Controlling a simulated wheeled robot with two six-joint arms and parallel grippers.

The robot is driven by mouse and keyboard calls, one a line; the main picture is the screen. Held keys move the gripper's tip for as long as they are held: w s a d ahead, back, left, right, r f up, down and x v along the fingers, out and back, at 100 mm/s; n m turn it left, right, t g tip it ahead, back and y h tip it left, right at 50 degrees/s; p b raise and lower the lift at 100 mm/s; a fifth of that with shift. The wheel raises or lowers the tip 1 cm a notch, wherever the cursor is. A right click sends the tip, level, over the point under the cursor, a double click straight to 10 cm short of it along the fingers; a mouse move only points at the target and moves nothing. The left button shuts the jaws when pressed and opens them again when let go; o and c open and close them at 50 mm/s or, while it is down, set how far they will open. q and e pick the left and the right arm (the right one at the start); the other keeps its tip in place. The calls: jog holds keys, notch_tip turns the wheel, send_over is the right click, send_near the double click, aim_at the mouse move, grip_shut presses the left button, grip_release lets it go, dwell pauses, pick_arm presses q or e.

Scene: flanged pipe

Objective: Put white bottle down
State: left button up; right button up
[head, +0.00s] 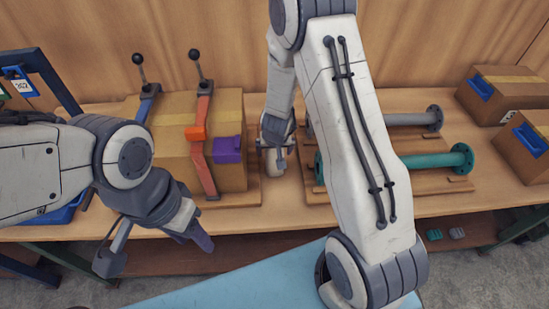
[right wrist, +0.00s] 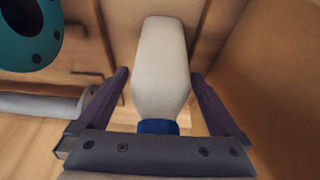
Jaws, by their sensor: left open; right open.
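The white bottle (right wrist: 160,65) shows in the right wrist view, with its blue cap (right wrist: 158,127) nearest my gripper and its body pointing away. My right gripper (right wrist: 160,78) is open, with one finger on each side of the bottle and visible gaps to its body. In the head view the bottle (head: 284,158) is mostly hidden behind my right gripper (head: 273,145), between the large box and the pipe rack. My left gripper (head: 157,247) is open and empty in front of the table edge at left.
A large cardboard box (head: 168,140) with clamps stands left of the bottle. Grey (head: 398,119) and teal (head: 430,162) flanged pipes lie on a wooden rack at right. Two smaller boxes (head: 505,92) (head: 523,147) stand at the far right. My right arm hides part of the table.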

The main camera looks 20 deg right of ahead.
jog(key=shift+r, duration=0.1)
grip_shut()
